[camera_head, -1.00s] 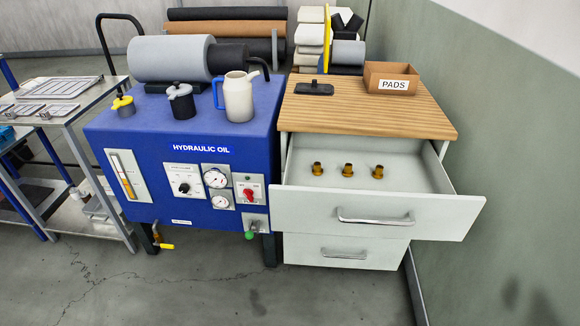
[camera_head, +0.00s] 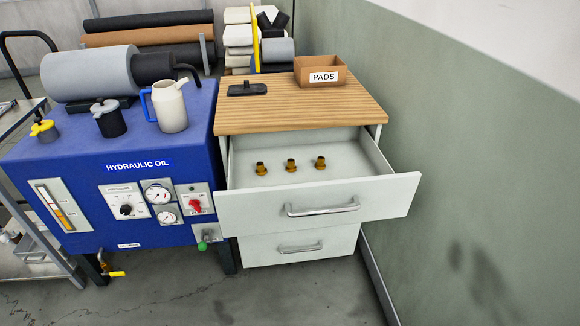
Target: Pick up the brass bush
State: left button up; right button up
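Three small brass bushes stand upright in a row inside the open top drawer (camera_head: 365,196) of the cabinet. The left brass bush (camera_head: 261,169), the middle brass bush (camera_head: 291,166) and the right brass bush (camera_head: 320,163) look alike and stand apart from each other. Neither of my grippers shows in the head view.
The cabinet's wooden top (camera_head: 300,107) carries a PADS box (camera_head: 320,72) and a black flat object (camera_head: 247,89). A blue hydraulic oil unit (camera_head: 85,160) with a jug (camera_head: 171,106) stands close at the left. A green wall (camera_head: 470,150) bounds the right. Floor in front is clear.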

aim_at(291, 168)
jog(key=i+j+z, duration=0.1)
jog(key=i+j, duration=0.35)
jog(key=i+j+z, duration=0.15)
jog(key=i+j, duration=0.25)
jog(key=j, duration=0.15)
jog(key=i+j+z, duration=0.1)
jog(key=i+j, duration=0.3)
jog(key=j, duration=0.2)
